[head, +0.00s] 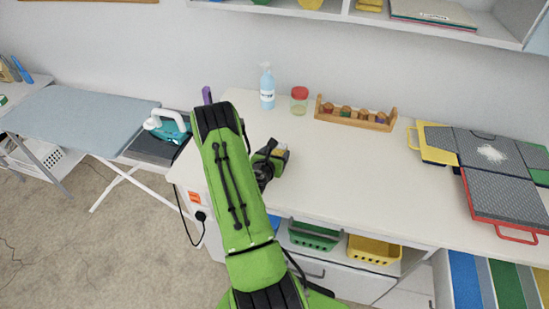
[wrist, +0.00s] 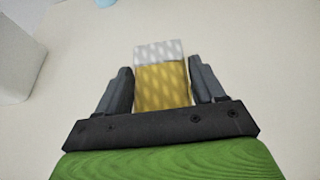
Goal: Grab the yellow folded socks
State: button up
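The yellow folded socks (wrist: 162,85), with a pale patterned band along their far edge, sit between the two dark fingers of my gripper (wrist: 161,88) in the wrist view. My green arm hides part of the counter's left end. The height of the socks above the counter is hard to tell.
A spray bottle (head: 267,87), a red-lidded jar (head: 299,100) and a wooden rack of jars (head: 355,114) stand along the wall. Grey boards with coloured frames (head: 500,175) cover the right end. An ironing board (head: 75,112) with an iron (head: 168,127) is left. The counter's middle is clear.

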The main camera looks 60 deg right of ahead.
jog(key=shift+s+a, duration=0.1)
jog(key=c, duration=0.3)
notch_tip(320, 180, up, 18)
jog(key=p, duration=0.7)
